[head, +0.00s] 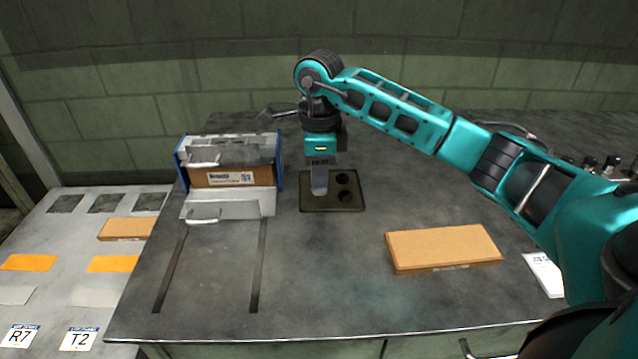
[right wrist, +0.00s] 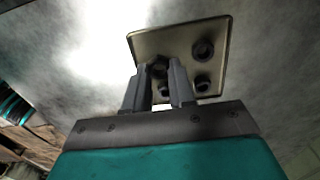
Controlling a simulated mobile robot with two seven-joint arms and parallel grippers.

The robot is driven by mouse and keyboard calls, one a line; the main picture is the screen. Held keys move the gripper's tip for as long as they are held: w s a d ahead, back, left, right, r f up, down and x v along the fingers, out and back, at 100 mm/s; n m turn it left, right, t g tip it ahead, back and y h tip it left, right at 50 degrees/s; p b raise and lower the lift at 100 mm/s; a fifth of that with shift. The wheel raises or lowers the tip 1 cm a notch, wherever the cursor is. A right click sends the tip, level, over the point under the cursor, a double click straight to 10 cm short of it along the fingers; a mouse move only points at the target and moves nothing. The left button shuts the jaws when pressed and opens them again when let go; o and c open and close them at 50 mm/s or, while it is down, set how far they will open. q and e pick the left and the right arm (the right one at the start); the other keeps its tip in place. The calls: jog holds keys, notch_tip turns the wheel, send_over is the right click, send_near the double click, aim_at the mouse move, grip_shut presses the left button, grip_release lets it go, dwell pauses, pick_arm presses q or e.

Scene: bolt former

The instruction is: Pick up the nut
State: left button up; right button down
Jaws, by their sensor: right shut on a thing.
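A dark tray (head: 352,207) lies on the grey table. It has several dark round spots, two of them visible to the right of my gripper in the head view; I cannot tell holes from nuts there. My right gripper (head: 319,190) points down over the left part of the tray. In the right wrist view the fingers (right wrist: 165,75) are shut on a small dark nut (right wrist: 159,68) at the tray (right wrist: 175,40). I cannot tell whether the nut is clear of the tray. My left gripper is not in view.
A metal box with blue sides (head: 230,165) stands left of the tray, its front flap down. A brown flat box (head: 443,248) lies at the front right, beside a white card (head: 543,273). The table's front middle is clear. A lower surface with labels (head: 80,338) is at the left.

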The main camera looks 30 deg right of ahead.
pick_arm(q)
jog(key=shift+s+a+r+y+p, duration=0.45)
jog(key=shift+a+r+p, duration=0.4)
jog(key=shift+p, duration=1.15)
pick_arm(e)
notch_tip(320, 180, up, 18)
jog(key=shift+f, duration=0.15)
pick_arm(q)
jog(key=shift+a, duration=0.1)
pick_arm(e)
jog(key=shift+w, duration=0.15)
